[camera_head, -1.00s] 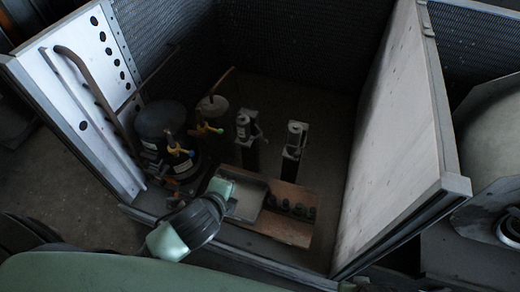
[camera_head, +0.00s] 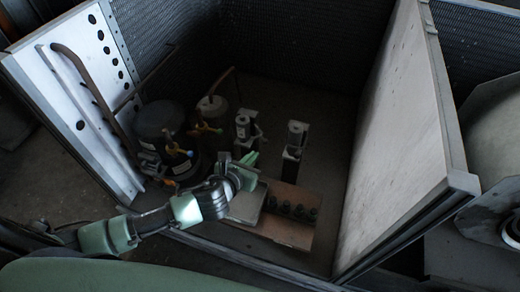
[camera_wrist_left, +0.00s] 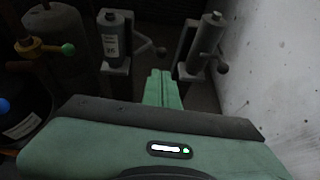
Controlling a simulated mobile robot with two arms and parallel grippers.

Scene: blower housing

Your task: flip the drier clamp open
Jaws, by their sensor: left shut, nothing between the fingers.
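Two dark upright stands each hold a grey canister in a clamp: a left drier clamp (camera_head: 243,128) and a right drier clamp (camera_head: 295,137). They also show in the left wrist view, the left clamp (camera_wrist_left: 115,45) with a lever angled out to its right, and the right clamp (camera_wrist_left: 203,42) with a round-knobbed lever beside it. My left gripper (camera_head: 250,160) is shut and empty, in front of and between the two stands. Its green fingers (camera_wrist_left: 163,78) point at the gap between them. I see no contact with either clamp. My right gripper is not in view.
A black compressor (camera_head: 160,122) with yellow and blue valve handles stands left of the stands. A grey tray (camera_head: 246,207) and a brown block (camera_head: 290,225) with dark knobs lie below. Panels enclose the housing, the tall right one (camera_head: 405,140) close to the right stand.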

